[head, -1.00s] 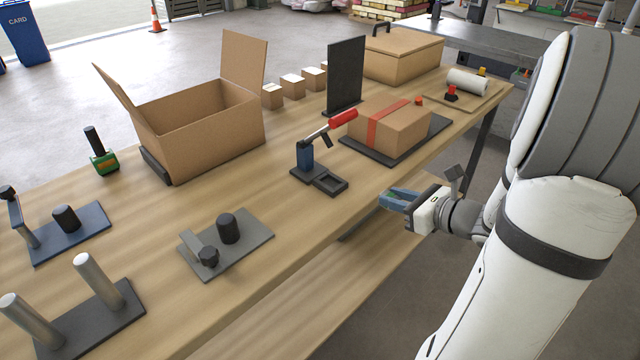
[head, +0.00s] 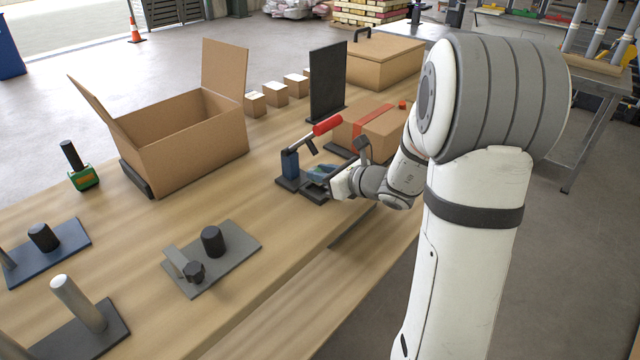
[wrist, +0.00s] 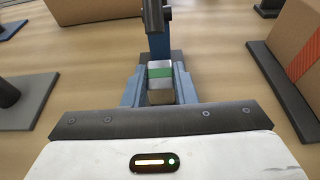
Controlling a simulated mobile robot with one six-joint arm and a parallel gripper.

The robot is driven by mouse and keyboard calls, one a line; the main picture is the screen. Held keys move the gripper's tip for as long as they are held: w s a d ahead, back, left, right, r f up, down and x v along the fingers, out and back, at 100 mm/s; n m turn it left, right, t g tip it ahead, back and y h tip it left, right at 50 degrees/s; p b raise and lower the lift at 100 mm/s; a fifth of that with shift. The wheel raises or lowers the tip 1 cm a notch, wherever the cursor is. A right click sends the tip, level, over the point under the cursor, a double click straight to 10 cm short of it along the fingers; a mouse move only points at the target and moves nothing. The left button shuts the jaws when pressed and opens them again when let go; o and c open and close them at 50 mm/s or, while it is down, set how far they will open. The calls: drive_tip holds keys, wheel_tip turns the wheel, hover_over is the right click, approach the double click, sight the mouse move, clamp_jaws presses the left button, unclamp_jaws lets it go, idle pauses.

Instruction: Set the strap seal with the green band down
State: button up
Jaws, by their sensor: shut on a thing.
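My gripper (head: 320,172) is at the blue lever tool with the red handle (head: 292,163), over or beside its dark base tray. In the wrist view its two blue fingers are shut on the strap seal (wrist: 159,85), a small pale grey block with a green band across it. The tool's blue post (wrist: 159,45) rises just beyond the seal. The seal is hidden in the head view, and I cannot tell whether it touches the base.
A box with a red strap (head: 383,130) lies on a dark plate right behind my gripper. A dark upright panel (head: 327,80) and an open carton (head: 190,140) stand farther back. A grey plate with a black post (head: 235,252) is at the front. Bare tabletop lies between.

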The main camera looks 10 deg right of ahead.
drive_tip(key=shift+w+f, duration=0.1)
drive_tip(key=shift+f, duration=1.65)
drive_tip(key=shift+f+b, duration=0.15)
drive_tip(key=shift+b, duration=0.25)
drive_tip(key=o, duration=1)
